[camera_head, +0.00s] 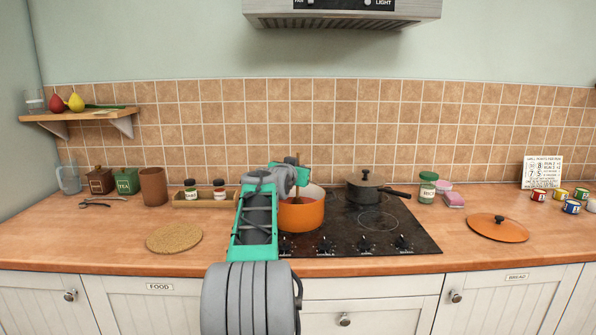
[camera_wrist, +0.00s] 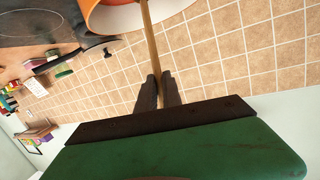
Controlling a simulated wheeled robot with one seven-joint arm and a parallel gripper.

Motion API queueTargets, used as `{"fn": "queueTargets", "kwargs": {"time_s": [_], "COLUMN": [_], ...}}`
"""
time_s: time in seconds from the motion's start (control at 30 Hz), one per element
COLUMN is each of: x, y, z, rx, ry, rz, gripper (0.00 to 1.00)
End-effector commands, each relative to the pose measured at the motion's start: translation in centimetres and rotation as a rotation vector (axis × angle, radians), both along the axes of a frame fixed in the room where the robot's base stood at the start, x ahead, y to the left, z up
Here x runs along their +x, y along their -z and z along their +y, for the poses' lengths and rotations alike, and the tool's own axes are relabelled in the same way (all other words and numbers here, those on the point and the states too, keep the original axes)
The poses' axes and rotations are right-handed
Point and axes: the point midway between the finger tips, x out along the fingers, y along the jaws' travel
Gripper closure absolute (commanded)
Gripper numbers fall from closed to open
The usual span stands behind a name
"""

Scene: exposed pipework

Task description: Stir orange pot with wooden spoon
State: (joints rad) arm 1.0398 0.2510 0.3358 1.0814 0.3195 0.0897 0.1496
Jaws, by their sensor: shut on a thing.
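The orange pot (camera_head: 301,214) stands on the black cooktop at its left side, with a pale inside. My gripper (camera_head: 297,177) is above the pot. In the wrist view my gripper (camera_wrist: 158,92) is shut on the wooden spoon (camera_wrist: 151,45), whose handle runs between the two dark fingers. The spoon's far end reaches into the orange pot (camera_wrist: 104,17). The spoon's head is hidden by the pot wall, so I cannot tell whether it touches the bottom. My arm covers part of the pot's left side in the head view.
A dark lidded pot (camera_head: 366,187) stands on the cooktop (camera_head: 380,236), right of the orange pot. An orange lid (camera_head: 497,228) lies on the counter at the right. A cork mat (camera_head: 174,238) and a wooden spice tray (camera_head: 205,201) are at the left. A range hood (camera_head: 342,12) hangs above.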

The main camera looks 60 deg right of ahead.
Motion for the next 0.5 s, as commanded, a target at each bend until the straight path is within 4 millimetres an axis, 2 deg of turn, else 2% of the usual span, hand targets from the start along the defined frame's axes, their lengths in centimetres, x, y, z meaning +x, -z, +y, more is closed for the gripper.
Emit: {"fn": "queueTargets", "kwargs": {"time_s": [0.17,0.5], "x": [0.0,-0.6], "y": [-0.4,-3.4], "z": [0.1,1.2], "rx": [-0.002,-0.003], "ry": [0.0,0.001], "rz": [-0.001,-0.002], "gripper": [1.0,1.0]}}
